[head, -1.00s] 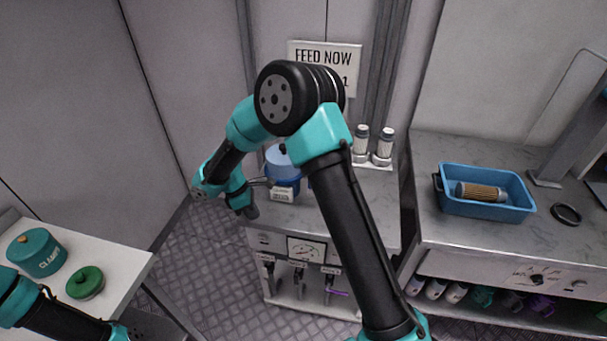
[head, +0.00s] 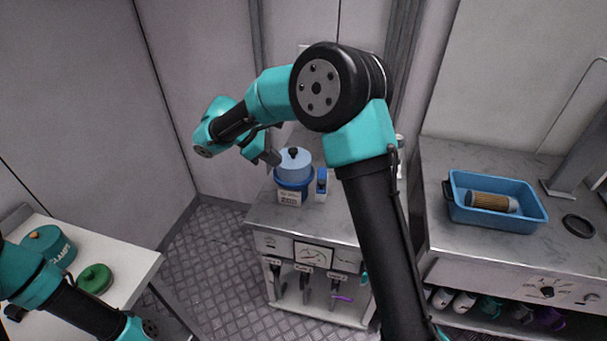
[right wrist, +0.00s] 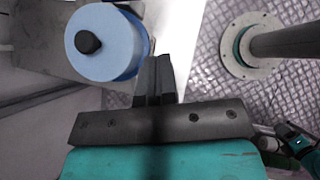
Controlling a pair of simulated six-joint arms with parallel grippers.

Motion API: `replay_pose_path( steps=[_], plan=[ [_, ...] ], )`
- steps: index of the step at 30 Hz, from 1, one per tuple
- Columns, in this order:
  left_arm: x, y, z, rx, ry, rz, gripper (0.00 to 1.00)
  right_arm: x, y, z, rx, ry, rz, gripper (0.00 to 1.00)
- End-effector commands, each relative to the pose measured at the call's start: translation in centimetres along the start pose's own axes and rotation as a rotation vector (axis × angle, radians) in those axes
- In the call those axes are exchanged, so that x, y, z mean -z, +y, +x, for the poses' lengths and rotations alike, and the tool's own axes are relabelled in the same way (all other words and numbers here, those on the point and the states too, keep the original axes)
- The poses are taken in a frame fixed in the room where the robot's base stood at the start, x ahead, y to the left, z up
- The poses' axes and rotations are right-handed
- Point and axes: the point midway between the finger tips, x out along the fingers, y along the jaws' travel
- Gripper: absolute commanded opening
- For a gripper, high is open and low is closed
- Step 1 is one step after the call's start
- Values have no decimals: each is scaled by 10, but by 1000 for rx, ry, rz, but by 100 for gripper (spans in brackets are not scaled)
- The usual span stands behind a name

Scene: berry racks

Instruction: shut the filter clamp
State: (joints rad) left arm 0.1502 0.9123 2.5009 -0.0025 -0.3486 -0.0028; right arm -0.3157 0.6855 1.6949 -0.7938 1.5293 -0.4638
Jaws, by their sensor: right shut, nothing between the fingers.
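A blue filter housing (head: 291,187) with a pale blue lid (head: 294,165) and a black knob stands on the grey metal cabinet, with a printed label on its front. A small blue upright part (head: 322,182), perhaps the clamp, is at the housing's right side; I cannot tell whether it is open or shut. My right gripper (head: 270,157) is shut and empty, just left of the lid. In the right wrist view its fingers (right wrist: 154,80) are together, with the lid (right wrist: 107,42) above and to the left, apart from them.
A blue tray (head: 458,208) holding a filter cartridge (head: 490,201) and a black ring (head: 578,225) lie on the right counter. A teal pot marked CLAMPS (head: 48,245) and a green lidded item (head: 95,279) are on the left table. Bare floor lies between.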

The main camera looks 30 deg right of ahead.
Motion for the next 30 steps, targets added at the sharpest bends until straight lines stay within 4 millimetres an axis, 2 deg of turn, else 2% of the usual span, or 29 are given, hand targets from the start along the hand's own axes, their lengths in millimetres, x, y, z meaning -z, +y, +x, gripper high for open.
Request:
replay_pose_path(
  steps=[8, 22, 30],
  plan=[
    [0, 0, 0, 0, 0, 0, 43, 0, 0, 24, 2, -1, -1, 0],
    [0, 0, 0, 0, 0, 0, 43, 0, -1, 103, 4, -1, -2, 0],
    [0, 0, 0, 0, 0, 0, 43, -22, 0, 126, 1, 1, 0, 0]
  ],
)
